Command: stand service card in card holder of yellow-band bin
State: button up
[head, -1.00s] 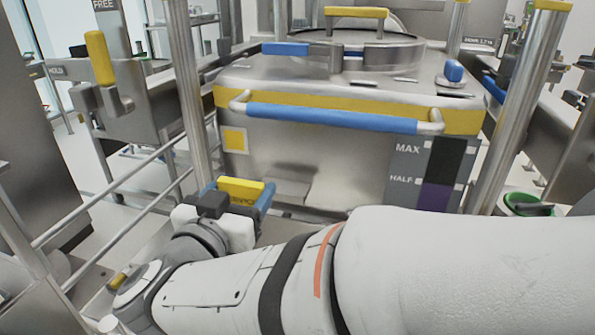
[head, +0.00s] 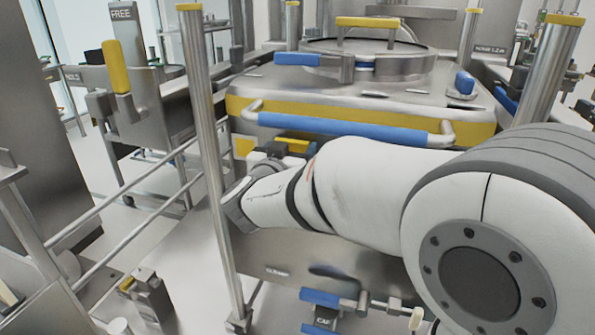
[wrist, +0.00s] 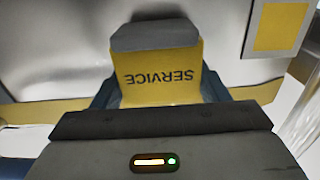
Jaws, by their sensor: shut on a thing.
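The service card (wrist: 158,78) is yellow with dark lettering, upside down in the wrist view. My gripper (wrist: 158,92) is shut on it, with dark blue fingers at its two sides. A grey piece (wrist: 155,36), apparently the card holder's front, covers the card's far end; I cannot tell how deep the card sits behind it. In the head view a bit of the card (head: 293,145) shows below the blue handle, beside my gripper (head: 270,155). My arm hides the holder there. The yellow-band bin (head: 345,108) stands behind.
The bin's blue handle bar (head: 340,130) runs just above my gripper. A steel post (head: 203,130) stands close on the left. A yellow square label (head: 244,147) is beside the card; it also shows in the wrist view (wrist: 281,27). Rails (head: 120,215) lie at the left.

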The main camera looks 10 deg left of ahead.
notch_tip(320, 180, down, 2)
jog(key=shift+f, duration=0.25)
notch_tip(320, 180, down, 4)
jog(key=shift+r+b, duration=0.1)
jog(key=shift+b, duration=0.2)
jog(key=shift+w+f, duration=0.25)
jog(key=shift+f, duration=0.1)
jog(key=o, duration=1)
jog(key=shift+f, duration=0.15)
